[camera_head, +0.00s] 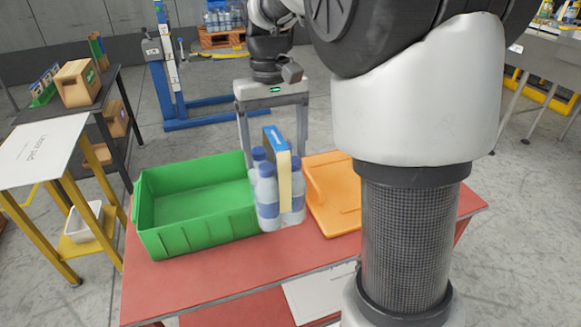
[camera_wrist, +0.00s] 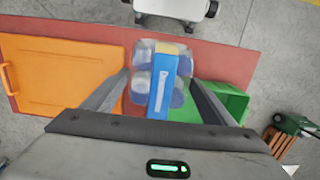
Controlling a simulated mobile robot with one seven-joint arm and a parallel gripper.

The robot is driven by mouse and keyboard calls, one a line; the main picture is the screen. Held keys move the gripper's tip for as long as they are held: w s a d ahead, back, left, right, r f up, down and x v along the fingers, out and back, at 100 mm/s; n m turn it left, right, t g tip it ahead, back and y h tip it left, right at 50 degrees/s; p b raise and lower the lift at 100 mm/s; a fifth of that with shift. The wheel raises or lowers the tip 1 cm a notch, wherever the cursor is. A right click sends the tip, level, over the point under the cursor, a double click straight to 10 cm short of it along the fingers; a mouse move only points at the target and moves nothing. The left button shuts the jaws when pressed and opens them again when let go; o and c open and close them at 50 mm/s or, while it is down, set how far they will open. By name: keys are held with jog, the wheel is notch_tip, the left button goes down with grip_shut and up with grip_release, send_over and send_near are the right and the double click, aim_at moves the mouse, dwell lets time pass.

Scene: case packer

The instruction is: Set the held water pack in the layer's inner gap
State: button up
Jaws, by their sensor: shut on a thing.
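The water pack (camera_head: 268,198) is several clear bottles with blue labels, joined by a blue and yellow band. My gripper (camera_head: 274,150) is shut on it, with one finger on each side. The pack hangs upright over the red table, in front of the green crate's right end; whether it touches the table is unclear. In the wrist view the pack (camera_wrist: 143,84) sits between the two fingers (camera_wrist: 158,92). Far back, more bottles (camera_head: 222,18) stand on a wooden pallet (camera_head: 222,40). No gap among them can be made out.
An empty green crate (camera_head: 195,236) and an orange board (camera_head: 335,205) lie on the red table (camera_head: 200,285). A blue lifting stand (camera_head: 205,112) is behind. A dark shelf with boxes (camera_head: 75,85) and a yellow-legged stand (camera_head: 45,150) are left. A conveyor (camera_head: 540,65) is right.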

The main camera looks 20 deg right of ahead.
notch_tip(320, 180, down, 15)
jog(key=shift+w+f+b, duration=0.1)
jog(key=shift+f+b, duration=0.1)
jog(key=shift+b, duration=0.8)
jog(key=shift+f, duration=0.1)
jog(key=o, duration=1.4)
jog(key=shift+f, duration=0.15)
jog(key=o, duration=0.4)
jog(key=shift+o, duration=0.2)
